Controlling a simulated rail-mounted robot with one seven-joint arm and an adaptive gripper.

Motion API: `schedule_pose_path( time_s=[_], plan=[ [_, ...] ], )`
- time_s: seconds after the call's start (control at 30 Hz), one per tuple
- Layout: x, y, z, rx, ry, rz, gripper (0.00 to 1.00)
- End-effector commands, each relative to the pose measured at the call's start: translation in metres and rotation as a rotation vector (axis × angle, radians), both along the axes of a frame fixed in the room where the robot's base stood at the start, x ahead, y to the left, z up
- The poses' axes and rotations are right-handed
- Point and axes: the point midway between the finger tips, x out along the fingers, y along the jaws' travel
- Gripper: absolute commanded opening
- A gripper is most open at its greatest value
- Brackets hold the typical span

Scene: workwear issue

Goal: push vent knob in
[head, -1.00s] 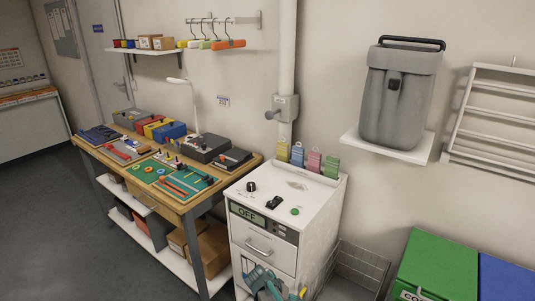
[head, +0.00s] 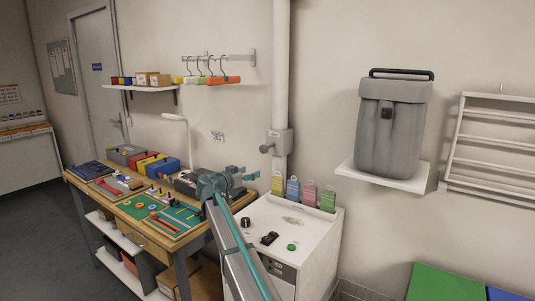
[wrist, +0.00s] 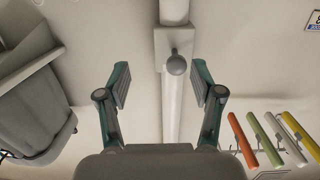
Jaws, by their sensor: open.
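The vent knob (head: 266,148) is a dark grey ball on a short stem. It sticks out to the left from a grey box (head: 279,142) on the white wall pipe. In the wrist view the knob (wrist: 177,64) shows beyond and between my fingertips, right of the middle, with the box (wrist: 163,45) behind it. My gripper (head: 250,178) is below and left of the knob in the head view, apart from it. Its two fingers are spread and empty in the wrist view (wrist: 162,72). How far the knob stands out from its box is hard to tell.
A white cabinet (head: 307,225) with colored tags at its back stands below the pipe. A workbench (head: 160,235) with tools and a lamp is at left. Hangers (head: 210,80) hang left of the pipe. A grey container (head: 392,125) sits on a shelf at right.

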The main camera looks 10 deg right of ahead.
Motion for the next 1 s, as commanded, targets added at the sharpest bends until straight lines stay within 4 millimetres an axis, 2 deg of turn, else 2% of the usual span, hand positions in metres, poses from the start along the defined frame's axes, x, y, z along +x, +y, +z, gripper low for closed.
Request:
schedule_pose_path(
  time_s=[0.03, 0.1, 0.23, 0.37, 0.8, 1.0],
  plan=[
    [0.022, 0.002, 0.021, -0.02, -0.029, 0.011, 0.66],
    [0.035, 0.003, 0.042, -0.043, -0.058, 0.024, 0.66],
    [0.046, 0.001, 0.06, -0.066, -0.082, 0.035, 0.66],
    [0.052, -0.007, 0.061, -0.068, -0.082, 0.034, 0.66],
    [0.104, -0.055, 0.061, -0.065, -0.08, 0.033, 0.66],
    [0.117, -0.068, 0.06, -0.065, -0.08, 0.035, 0.66]
  ],
)
